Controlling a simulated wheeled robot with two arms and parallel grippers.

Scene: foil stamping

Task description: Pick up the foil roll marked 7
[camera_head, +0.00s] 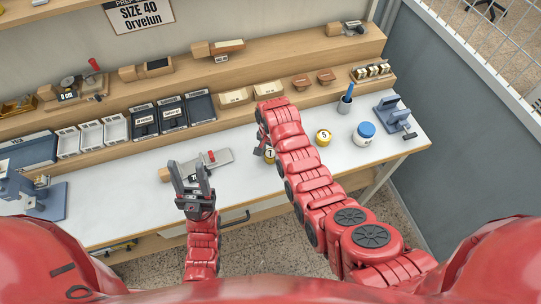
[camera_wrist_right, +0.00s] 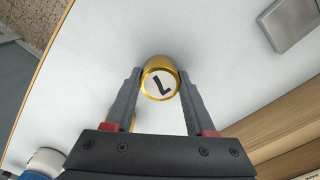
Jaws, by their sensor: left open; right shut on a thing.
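The gold foil roll marked 7 (camera_head: 269,155) is at the white worktop, partly covered by my right arm in the head view. In the right wrist view the same roll (camera_wrist_right: 160,80) sits between the fingertips of my right gripper (camera_wrist_right: 159,85), with its white marked end facing the camera. Both fingers touch its sides. In the head view my right gripper (camera_head: 263,146) is mostly hidden by its arm. I cannot tell whether the roll touches the worktop. My left gripper (camera_head: 191,172) is open and empty above the worktop's front part.
Another gold roll marked 5 (camera_head: 323,137) stands right of my right arm. A white jar with a blue lid (camera_head: 364,133) and a blue-grey device (camera_head: 393,115) are further right. A metal tool with a red knob (camera_head: 213,160) lies behind my left gripper. Trays (camera_head: 172,114) line the shelf.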

